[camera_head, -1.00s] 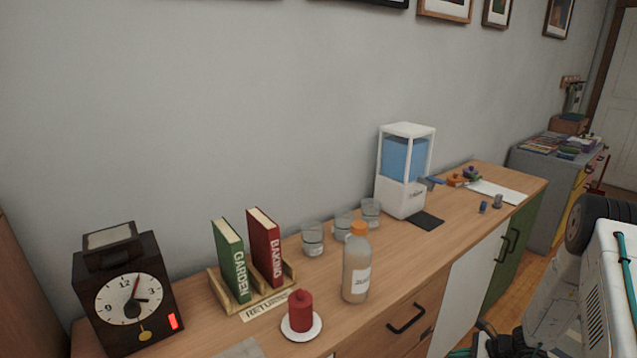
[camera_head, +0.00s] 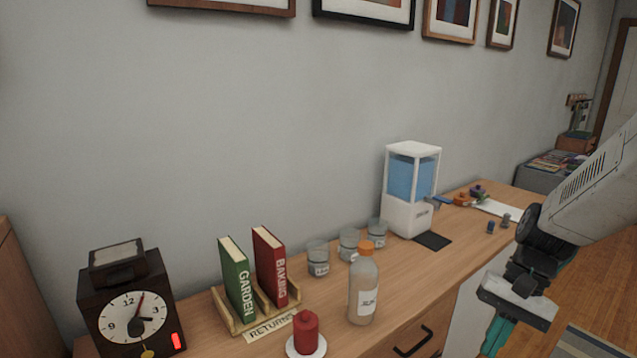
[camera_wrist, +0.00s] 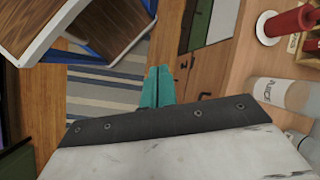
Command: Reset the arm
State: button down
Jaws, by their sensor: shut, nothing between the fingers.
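My gripper (camera_head: 496,336) hangs at the lower right in the head view, in front of the wooden counter (camera_head: 400,285). Its teal fingers point down and are together, with nothing between them. In the wrist view the teal fingers (camera_wrist: 160,86) also lie side by side, over the floor and a striped rug (camera_wrist: 105,90). The bottle with an orange cap (camera_head: 363,290) stands on the counter to the left of my gripper, apart from it. The bottle also shows at the right of the wrist view (camera_wrist: 285,92).
The counter holds a clock (camera_head: 132,310), two books in a returns rack (camera_head: 236,318), a red candle (camera_head: 306,332) on a white plate, several glasses (camera_head: 318,260) and a water dispenser (camera_head: 408,190). A wooden-topped piece of furniture (camera_wrist: 95,25) shows at upper left in the wrist view.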

jog(key=s+a+r+n+t+h, duration=0.3)
jog(key=s+r+n, duration=0.3)
jog(key=s+r, duration=0.6)
jog(key=shift+s+r+t+h, duration=0.15)
jog(key=shift+s+t+h, duration=0.6)
jog(key=shift+s, duration=0.35)
